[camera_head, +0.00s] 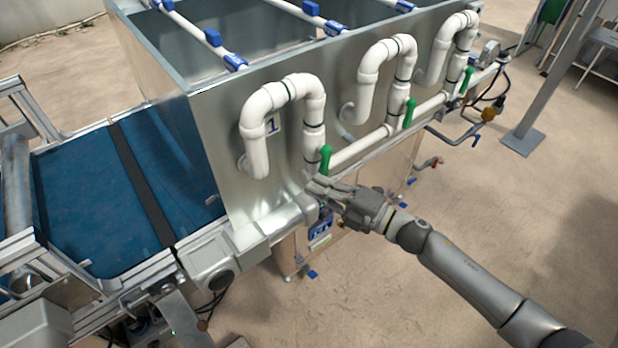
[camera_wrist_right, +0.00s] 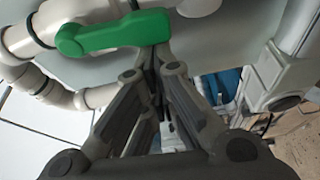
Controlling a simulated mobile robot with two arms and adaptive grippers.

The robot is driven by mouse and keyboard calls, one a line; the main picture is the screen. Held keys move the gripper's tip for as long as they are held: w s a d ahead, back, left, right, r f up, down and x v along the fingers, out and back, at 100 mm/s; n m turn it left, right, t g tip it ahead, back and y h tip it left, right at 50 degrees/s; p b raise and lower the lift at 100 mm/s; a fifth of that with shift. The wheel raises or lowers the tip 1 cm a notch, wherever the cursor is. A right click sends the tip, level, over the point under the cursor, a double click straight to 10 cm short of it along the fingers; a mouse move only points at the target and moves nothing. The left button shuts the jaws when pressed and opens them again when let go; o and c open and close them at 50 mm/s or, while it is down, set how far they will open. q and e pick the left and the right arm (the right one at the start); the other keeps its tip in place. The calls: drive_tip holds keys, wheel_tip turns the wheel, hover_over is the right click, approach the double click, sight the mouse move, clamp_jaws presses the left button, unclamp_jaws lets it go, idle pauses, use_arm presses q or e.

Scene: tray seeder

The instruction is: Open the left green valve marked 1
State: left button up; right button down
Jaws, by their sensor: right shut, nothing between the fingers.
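The left green valve handle (camera_head: 325,160) stands on the white pipe below the bend beside the label marked 1 (camera_head: 272,127). In the right wrist view the green handle (camera_wrist_right: 113,32) lies across the top, just beyond the fingertips. My right gripper (camera_head: 310,182) is shut and empty, with its tips just below the handle in the head view. The tips (camera_wrist_right: 155,52) seem close to the handle's right part; I cannot tell whether they touch it. My left gripper is not in view.
Two more green handles, a middle one (camera_head: 409,113) and a far one (camera_head: 466,80), sit further right along the white pipe (camera_head: 360,149). The metal hopper (camera_head: 215,150) stands behind the pipes. A blue conveyor belt (camera_head: 85,200) is at left. Floor at right is mostly clear.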

drive_tip(key=shift+w+d+f+n, duration=0.2)
drive_tip(key=shift+w+d+n, duration=0.1)
drive_tip(key=shift+n, duration=0.2)
drive_tip(key=shift+s, duration=0.1)
idle(0.4)
